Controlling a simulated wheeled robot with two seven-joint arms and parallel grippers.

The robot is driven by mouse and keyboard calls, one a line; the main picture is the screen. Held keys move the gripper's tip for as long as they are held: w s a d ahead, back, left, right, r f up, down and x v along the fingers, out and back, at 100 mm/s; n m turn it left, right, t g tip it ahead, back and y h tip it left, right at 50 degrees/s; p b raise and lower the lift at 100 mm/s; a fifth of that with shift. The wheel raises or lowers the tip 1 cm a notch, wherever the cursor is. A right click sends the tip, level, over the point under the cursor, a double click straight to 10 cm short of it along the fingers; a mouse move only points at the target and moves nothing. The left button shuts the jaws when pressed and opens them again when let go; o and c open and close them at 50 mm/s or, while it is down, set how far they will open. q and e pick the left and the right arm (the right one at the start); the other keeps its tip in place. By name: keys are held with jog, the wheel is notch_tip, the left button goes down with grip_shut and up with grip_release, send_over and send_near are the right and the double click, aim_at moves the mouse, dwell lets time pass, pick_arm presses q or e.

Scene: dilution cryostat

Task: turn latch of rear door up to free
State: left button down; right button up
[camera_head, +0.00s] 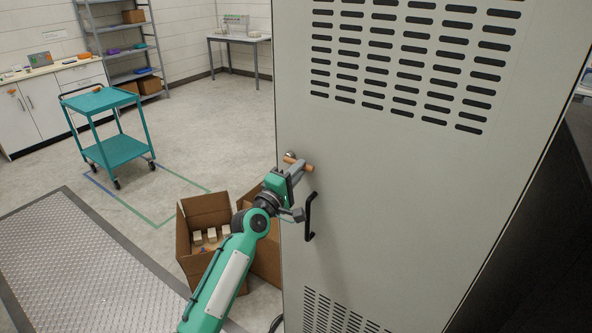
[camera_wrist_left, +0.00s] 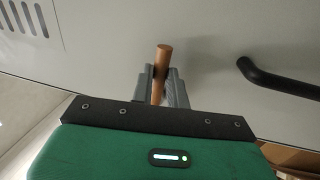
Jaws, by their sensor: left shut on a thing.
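The rear door (camera_head: 400,190) is a tall grey panel with slotted vents. Its latch (camera_head: 308,167) is a copper-coloured bar near the door's left edge, with a round mount on the panel. In the left wrist view the latch (camera_wrist_left: 163,58) stands between the two grey fingers. My left gripper (camera_head: 298,169) is shut on the latch, and the fingers hide part of it. A black door handle (camera_head: 310,216) is just below and right of the gripper; it also shows in the left wrist view (camera_wrist_left: 275,78). My right gripper is not in view.
Open cardboard boxes (camera_head: 190,232) with small blocks stand on the floor beside my left arm. A teal cart (camera_head: 120,150) stands farther left. A shelf rack (camera_head: 108,40) and a table (camera_head: 240,39) are at the back. The floor between is clear.

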pick_arm(q)
jog(key=shift+r+n, duration=0.3)
jog(key=shift+r, duration=0.1)
jog(key=c, duration=1.4)
grip_release()
jog(key=shift+o, duration=0.2)
jog(key=shift+s+d, duration=0.1)
jog(key=shift+d, duration=0.05)
jog(key=shift+f, duration=0.1)
jog(key=shift+f, duration=0.1)
jog(key=b+v, duration=0.3)
jog(key=v, duration=1.1)
